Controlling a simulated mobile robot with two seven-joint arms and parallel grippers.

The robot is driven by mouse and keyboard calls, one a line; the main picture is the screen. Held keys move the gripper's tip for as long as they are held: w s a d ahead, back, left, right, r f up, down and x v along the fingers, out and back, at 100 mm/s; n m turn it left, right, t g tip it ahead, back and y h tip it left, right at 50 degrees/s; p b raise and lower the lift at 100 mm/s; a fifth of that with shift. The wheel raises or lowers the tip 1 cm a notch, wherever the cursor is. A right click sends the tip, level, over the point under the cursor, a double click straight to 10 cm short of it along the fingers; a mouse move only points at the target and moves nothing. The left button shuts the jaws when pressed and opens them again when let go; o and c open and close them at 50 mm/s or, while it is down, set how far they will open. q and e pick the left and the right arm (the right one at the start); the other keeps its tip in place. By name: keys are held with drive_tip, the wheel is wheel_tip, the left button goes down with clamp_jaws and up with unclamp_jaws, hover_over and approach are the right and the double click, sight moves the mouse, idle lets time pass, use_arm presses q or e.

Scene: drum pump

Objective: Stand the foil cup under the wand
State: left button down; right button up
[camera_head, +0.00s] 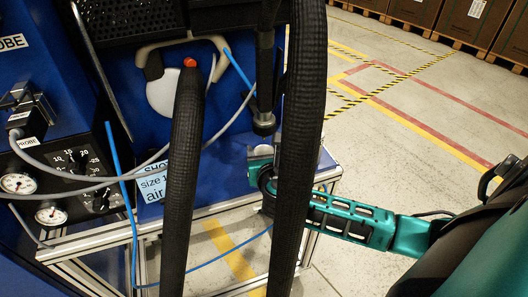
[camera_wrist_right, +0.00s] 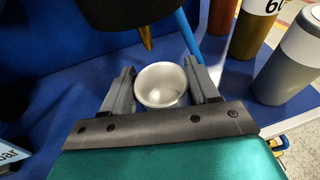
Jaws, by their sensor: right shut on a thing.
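The foil cup (camera_wrist_right: 161,86) is a small silver cup with a round open rim, seen from above in the right wrist view. My right gripper (camera_wrist_right: 162,80) is shut on it, with one grey finger on each side. The wand (camera_head: 265,85) hangs down dark and vertical in the head view. Its brass-coloured tip (camera_wrist_right: 147,38) shows in the wrist view just beyond the cup's rim, apart from it. In the head view my right gripper (camera_head: 262,172) is just below the wand's lower end, partly hidden by a black hose. My left gripper is not in view.
Two thick black ribbed hoses (camera_head: 182,170) (camera_head: 303,120) cross the head view in front of the blue machine. Gauges (camera_head: 18,183) and blue tubing are at left. In the wrist view a grey bottle (camera_wrist_right: 290,65) and a brown one (camera_wrist_right: 253,28) stand at right.

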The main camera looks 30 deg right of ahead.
drive_tip(key=o, duration=1.1)
drive_tip(key=shift+r, duration=0.15)
drive_tip(key=p+v, duration=0.2)
drive_tip(key=v, duration=0.9)
drive_tip(key=s+a+f+m+y, duration=0.2)
drive_tip(key=f+m, duration=0.2)
drive_tip(key=m, duration=0.5)
drive_tip(key=s+a+f+m+g+y, duration=0.1)
drive_tip(key=s+a+f+m+y, duration=0.2)
drive_tip(key=m, duration=0.7)
drive_tip(key=s+a+f+m+g+y, duration=0.1)
drive_tip(key=s+a+f+m+y, duration=0.2)
drive_tip(key=f+m, duration=0.3)
drive_tip(key=shift+f+m, duration=0.15)
drive_tip(key=shift+m, duration=0.75)
drive_tip(key=shift+f+m, duration=0.15)
drive_tip(key=shift+m, duration=0.75)
